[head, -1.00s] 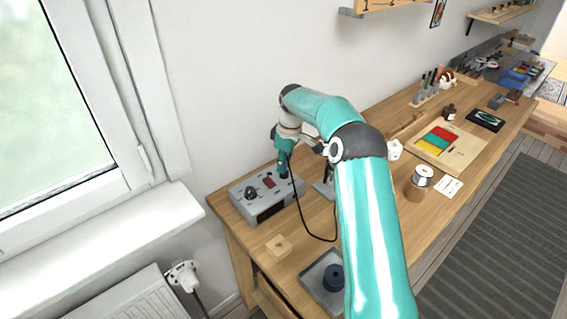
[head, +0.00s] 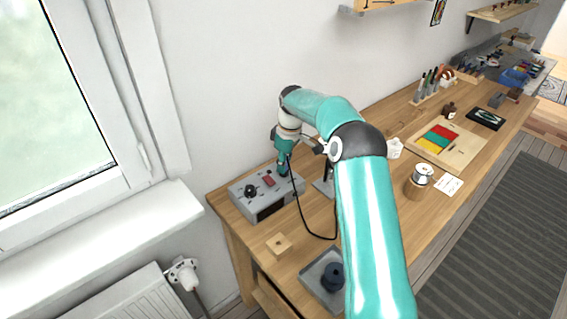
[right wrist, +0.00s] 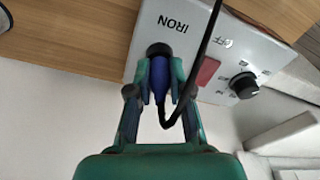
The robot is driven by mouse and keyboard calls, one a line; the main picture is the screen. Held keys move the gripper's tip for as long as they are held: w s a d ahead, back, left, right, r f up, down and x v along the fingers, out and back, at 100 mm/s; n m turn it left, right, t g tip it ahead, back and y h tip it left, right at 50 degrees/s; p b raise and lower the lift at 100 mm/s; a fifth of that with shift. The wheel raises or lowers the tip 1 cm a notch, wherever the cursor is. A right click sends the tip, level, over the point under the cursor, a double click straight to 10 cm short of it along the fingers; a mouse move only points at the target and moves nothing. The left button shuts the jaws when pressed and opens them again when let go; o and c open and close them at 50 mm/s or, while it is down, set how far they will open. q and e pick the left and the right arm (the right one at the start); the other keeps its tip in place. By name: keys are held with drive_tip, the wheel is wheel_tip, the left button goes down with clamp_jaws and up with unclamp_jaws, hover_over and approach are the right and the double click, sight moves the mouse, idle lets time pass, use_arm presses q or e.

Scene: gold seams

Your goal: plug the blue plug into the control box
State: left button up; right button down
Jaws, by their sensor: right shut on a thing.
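The grey control box (head: 252,203) stands at the near left end of the workbench, with a red switch and a black knob on top. In the right wrist view the box (right wrist: 203,50) shows the words IRON and OFF. My right gripper (right wrist: 160,72) is shut on the blue plug (right wrist: 160,85), just over the box's top. The plug's front end meets the round black socket (right wrist: 158,50) beside IRON; how deep it sits I cannot tell. A black cord (head: 304,218) runs from the plug. In the head view my right gripper (head: 283,168) hides the plug. My left gripper is not in view.
On the workbench (head: 345,205) are a small wooden block (head: 279,244), a grey tray (head: 313,281) with a dark spool, and a wooden board with coloured pieces (head: 464,155). The wall and window are close behind the box.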

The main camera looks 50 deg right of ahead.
idle(0.6)
idle(0.3)
drive_tip(key=c, duration=1)
unclamp_jaws()
drive_tip(key=shift+o, duration=0.4)
drive_tip(key=o, duration=0.4)
drive_tip(key=shift+r, duration=0.1)
drive_tip(key=shift+r+p, duration=3.15)
drive_tip(key=shift+r, duration=0.3)
